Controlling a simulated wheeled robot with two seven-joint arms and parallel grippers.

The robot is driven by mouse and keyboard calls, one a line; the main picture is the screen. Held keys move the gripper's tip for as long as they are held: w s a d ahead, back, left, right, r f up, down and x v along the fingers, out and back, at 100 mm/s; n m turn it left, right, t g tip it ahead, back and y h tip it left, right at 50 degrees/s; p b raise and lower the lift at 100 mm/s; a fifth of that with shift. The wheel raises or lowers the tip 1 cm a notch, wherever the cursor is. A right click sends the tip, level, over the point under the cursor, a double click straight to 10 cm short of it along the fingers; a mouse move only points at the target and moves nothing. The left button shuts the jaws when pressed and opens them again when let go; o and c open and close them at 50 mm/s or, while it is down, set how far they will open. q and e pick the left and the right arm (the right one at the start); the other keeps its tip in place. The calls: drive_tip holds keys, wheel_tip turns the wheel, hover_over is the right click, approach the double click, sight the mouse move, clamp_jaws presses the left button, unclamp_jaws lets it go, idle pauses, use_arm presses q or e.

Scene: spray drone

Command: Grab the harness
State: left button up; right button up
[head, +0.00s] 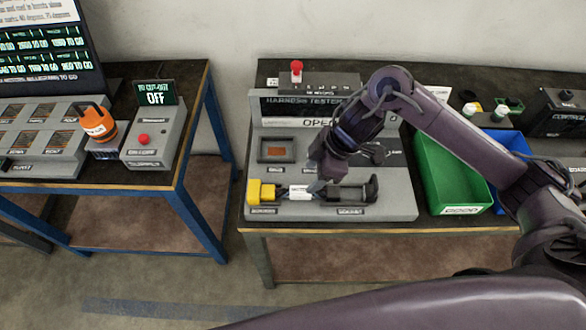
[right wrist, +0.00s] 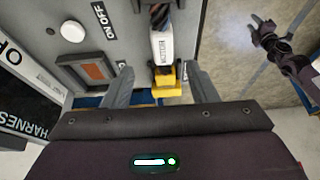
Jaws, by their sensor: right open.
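The harness (head: 299,193) lies across the front of the grey tester panel, with a white label at its middle. It also shows in the right wrist view (right wrist: 162,45). Its yellow connector end (head: 262,190) is at the left, and a black holder (head: 358,190) is at the right. My right gripper (head: 318,187) is above the harness near the label. In the right wrist view its open fingers (right wrist: 160,87) stand on either side of the yellow end, with nothing gripped. A small dark arm, seemingly my left with its gripper (right wrist: 260,25), shows there too; its jaws are unclear.
A green bin (head: 450,175) and a blue bin (head: 512,145) stand right of the tester. A red button (head: 296,66) is behind it. A left table holds a cut-out box (head: 152,140) and an orange item (head: 97,122). A gap separates the tables.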

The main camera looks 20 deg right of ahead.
sight(302, 189)
drive_tip(key=shift+f, duration=0.2)
drive_tip(key=shift+s+a+f, duration=0.35)
drive_tip(key=shift+s+f, duration=0.2)
drive_tip(key=shift+s, duration=0.15)
drive_tip(key=shift+x, duration=0.75)
drive_tip(key=f, duration=0.1)
drive_tip(key=w+f, duration=0.1)
drive_tip(key=p, duration=0.1)
drive_tip(key=shift+w+a+f, duration=0.15)
drive_tip(key=shift+a+f, duration=0.2)
drive_tip(key=shift+f, duration=0.05)
drive_tip(key=shift+a+f, duration=0.15)
drive_tip(key=shift+f, duration=0.25)
drive_tip(key=c, duration=1.1)
use_arm(q)
drive_tip(key=s, duration=0.4)
drive_tip(key=shift+r, duration=0.4)
use_arm(e)
drive_tip(key=shift+c, duration=0.2)
